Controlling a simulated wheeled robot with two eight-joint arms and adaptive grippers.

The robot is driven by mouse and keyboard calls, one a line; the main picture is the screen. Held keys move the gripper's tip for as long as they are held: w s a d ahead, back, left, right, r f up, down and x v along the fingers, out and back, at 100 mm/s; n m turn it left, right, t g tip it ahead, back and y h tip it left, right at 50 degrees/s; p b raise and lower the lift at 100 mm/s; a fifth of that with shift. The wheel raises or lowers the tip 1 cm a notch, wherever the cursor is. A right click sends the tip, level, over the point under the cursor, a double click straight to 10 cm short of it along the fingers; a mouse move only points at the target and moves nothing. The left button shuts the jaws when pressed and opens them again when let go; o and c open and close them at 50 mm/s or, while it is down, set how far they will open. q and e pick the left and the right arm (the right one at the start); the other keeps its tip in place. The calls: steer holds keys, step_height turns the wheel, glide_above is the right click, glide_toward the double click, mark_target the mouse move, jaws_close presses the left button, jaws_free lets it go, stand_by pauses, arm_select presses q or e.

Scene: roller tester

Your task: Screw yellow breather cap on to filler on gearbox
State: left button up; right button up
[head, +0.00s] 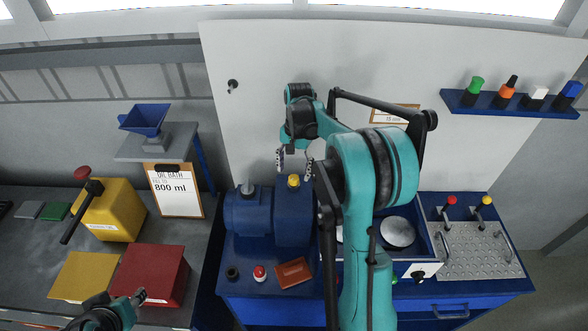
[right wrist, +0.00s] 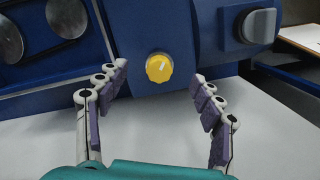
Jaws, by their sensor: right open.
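The yellow breather cap (head: 293,181) sits on top of the blue gearbox (head: 293,215). The filler under it is hidden, and I cannot tell how far the cap is screwed on. In the right wrist view the cap (right wrist: 159,67) lies ahead of and between the fingertips. My right gripper (head: 294,160) is open and empty, above the cap and apart from it, with fingers pointing down. It also shows in the right wrist view (right wrist: 160,72), with purple pads on both fingers. My left gripper (head: 140,296) is low at the left, near the red box; its jaws are too small to judge.
A red tray (head: 294,272) and a red button (head: 260,273) lie in front. Right stands a perforated plate with levers (head: 480,255). A white panel (head: 260,100) rises behind.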

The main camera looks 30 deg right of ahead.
steer(key=n, duration=0.3)
steer(key=shift+n, duration=0.3)
steer(key=n+h, duration=0.1)
steer(key=n, duration=0.4)
steer(key=shift+a+g, duration=0.1)
steer(key=shift+g, duration=0.2)
steer(key=n, duration=0.3)
steer(key=shift+n, duration=0.4)
steer(key=n+h, duration=0.1)
steer(key=n, duration=0.3)
steer(key=shift+n+b, duration=0.4)
steer(key=n, duration=0.3)
steer(key=shift+a+n, duration=0.1)
steer(key=shift+n, duration=0.2)
steer(key=n+t, duration=0.1)
steer(key=n, duration=0.3)
steer(key=shift+n+h, duration=0.3)
steer(key=n, duration=0.5)
steer(key=shift+s+t, duration=0.1)
steer(key=shift+t, duration=0.2)
steer(key=n, duration=0.3)
steer(key=shift+n, duration=0.3)
